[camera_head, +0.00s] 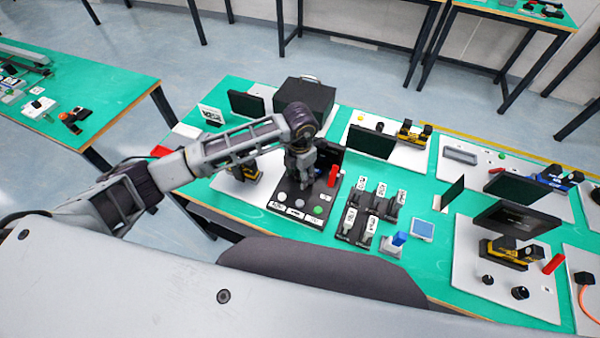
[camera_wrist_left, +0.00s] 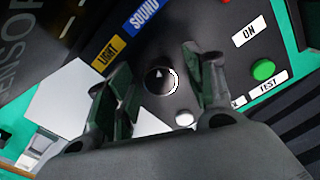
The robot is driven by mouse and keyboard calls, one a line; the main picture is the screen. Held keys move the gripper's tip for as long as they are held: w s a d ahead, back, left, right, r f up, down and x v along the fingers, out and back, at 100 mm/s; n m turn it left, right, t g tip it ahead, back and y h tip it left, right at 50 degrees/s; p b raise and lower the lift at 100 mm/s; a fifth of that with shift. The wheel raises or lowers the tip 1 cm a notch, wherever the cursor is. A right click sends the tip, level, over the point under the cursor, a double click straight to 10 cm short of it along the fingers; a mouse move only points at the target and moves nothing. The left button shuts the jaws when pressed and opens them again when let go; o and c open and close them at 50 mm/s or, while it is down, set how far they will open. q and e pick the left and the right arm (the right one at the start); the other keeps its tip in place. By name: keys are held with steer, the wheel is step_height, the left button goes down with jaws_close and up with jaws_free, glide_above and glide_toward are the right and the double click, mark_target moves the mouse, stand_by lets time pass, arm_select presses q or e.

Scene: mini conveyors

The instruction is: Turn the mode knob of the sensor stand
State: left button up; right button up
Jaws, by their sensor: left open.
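The sensor stand (camera_head: 285,208) is a black panel on the green table, under my left gripper (camera_head: 302,178). My left gripper (camera_wrist_left: 162,70) is open, with one finger on either side of the knob in that view. I cannot tell whether the fingers touch it. In the head view the gripper hides the knob. My right gripper is not in view.
Beside the knob are a green button (camera_wrist_left: 263,70) by the TEST label and a white button (camera_wrist_left: 184,118). A red lever (camera_head: 333,175) stands at the panel's right. Labelled switches (camera_head: 372,208) and a black box (camera_head: 306,97) stand close by.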

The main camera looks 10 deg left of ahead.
arm_select(q)
steer(key=shift+f, duration=0.1)
steer(key=shift+c, duration=0.4)
steer(key=c, duration=0.9)
steer(key=shift+c, duration=0.2)
